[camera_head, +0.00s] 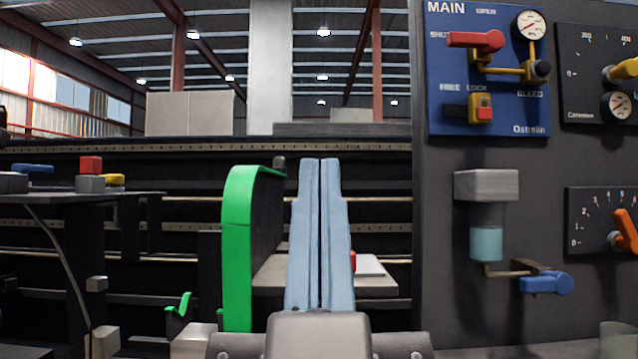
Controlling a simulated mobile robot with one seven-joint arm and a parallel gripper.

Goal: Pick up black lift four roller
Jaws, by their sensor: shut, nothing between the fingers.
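My gripper (320,166) points up and away in the middle of the view. Its two long light blue fingers are shut against each other, with nothing between them. I cannot make out a black lift four roller with certainty. Just left of the fingers stands a curved bright green strip (237,250) with a dark side face, bending over at the top. A small grey knob (279,162) shows at its upper right end. The fingers hide part of what lies behind them.
A grey shelf (270,276) extends behind the fingers, with a white block (370,266) on its right. A dark table (130,196) at left holds coloured blocks. At right, a dark panel carries a blue MAIN board (440,110), gauges and a blue-handled valve (548,283).

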